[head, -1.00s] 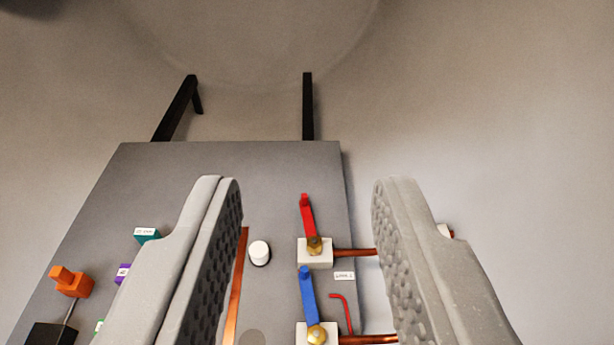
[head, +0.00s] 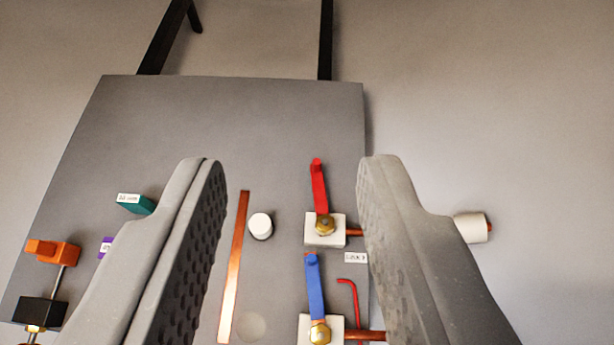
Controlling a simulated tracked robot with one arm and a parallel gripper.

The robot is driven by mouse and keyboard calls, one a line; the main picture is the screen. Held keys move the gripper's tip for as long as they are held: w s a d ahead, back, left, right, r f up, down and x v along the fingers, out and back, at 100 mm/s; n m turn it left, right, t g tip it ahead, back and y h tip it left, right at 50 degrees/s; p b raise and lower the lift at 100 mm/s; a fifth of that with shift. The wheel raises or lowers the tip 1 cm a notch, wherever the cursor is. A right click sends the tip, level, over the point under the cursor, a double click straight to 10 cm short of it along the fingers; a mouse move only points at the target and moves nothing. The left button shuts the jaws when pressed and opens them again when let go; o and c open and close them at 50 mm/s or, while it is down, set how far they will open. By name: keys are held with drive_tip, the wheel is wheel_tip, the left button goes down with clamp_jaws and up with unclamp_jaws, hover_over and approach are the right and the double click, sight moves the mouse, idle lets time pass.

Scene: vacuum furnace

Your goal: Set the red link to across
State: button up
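The red link (head: 319,188) is a red lever on a brass nut over a white block (head: 311,239). It points up the panel, away from me and tilted slightly left, not across. A copper stub runs right from its block. My gripper (head: 290,165) is open and empty. Its two grey fingers stand wide apart, with the red link in the gap between them, closer to the right finger. I see no contact between the fingers and the link.
A blue lever (head: 315,286) on a similar block sits just below the red link, with a thin red hooked rod (head: 349,305) beside it. A white knob (head: 261,226) and copper strip (head: 234,270) lie left. An orange block (head: 53,252) and teal block (head: 136,204) stand far left. The upper panel (head: 230,115) is clear.

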drive_tip(key=w+f+g+p, duration=0.2)
drive_tip(key=w+f+p, duration=0.1)
drive_tip(key=w+f, duration=0.55)
drive_tip(key=n+g+p, duration=0.1)
drive_tip(key=g+p, duration=0.5)
drive_tip(key=p, duration=0.2)
hover_over(317, 162)
drive_tip(key=s, duration=0.5)
wheel_tip(317, 162, down, 22)
drive_tip(key=x, duration=0.8)
drive_tip(key=d+x, duration=0.1)
drive_tip(key=x, duration=0.3)
drive_tip(key=shift+w+f+p, duration=0.3)
drive_tip(key=shift+w, duration=0.05)
drive_tip(key=shift+c, duration=0.4)
